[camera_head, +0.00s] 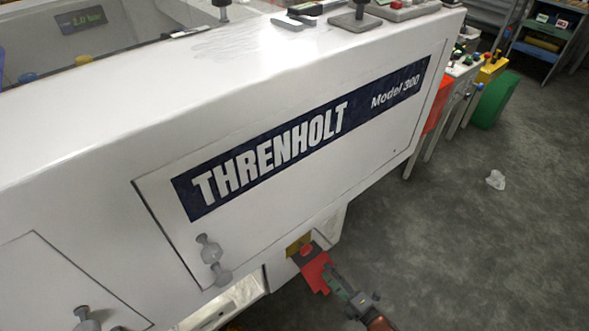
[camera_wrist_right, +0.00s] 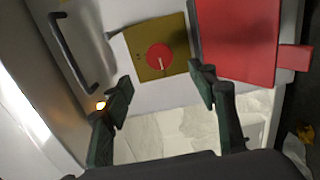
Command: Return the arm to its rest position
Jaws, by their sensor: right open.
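My right gripper (camera_head: 341,284) reaches in at the bottom of the head view, beside the lower corner of the white machine. In the right wrist view its two dark green fingers (camera_wrist_right: 161,80) are spread apart with nothing between them. Beyond them is a yellow plate (camera_wrist_right: 142,70) with a round red knob (camera_wrist_right: 158,57). The plate also shows in the head view (camera_head: 298,243). A red panel (camera_wrist_right: 235,40) stands just right of the fingers in the wrist view, and close beyond the gripper in the head view (camera_head: 313,266).
The white machine (camera_head: 110,165), lettered THRENHOLT, fills the left and middle. Grey knobs (camera_head: 208,247) stick out of its side. A dark handle (camera_wrist_right: 72,52) is left of the plate. Grey floor (camera_head: 450,240) on the right is mostly clear, with a crumpled white piece (camera_head: 495,180).

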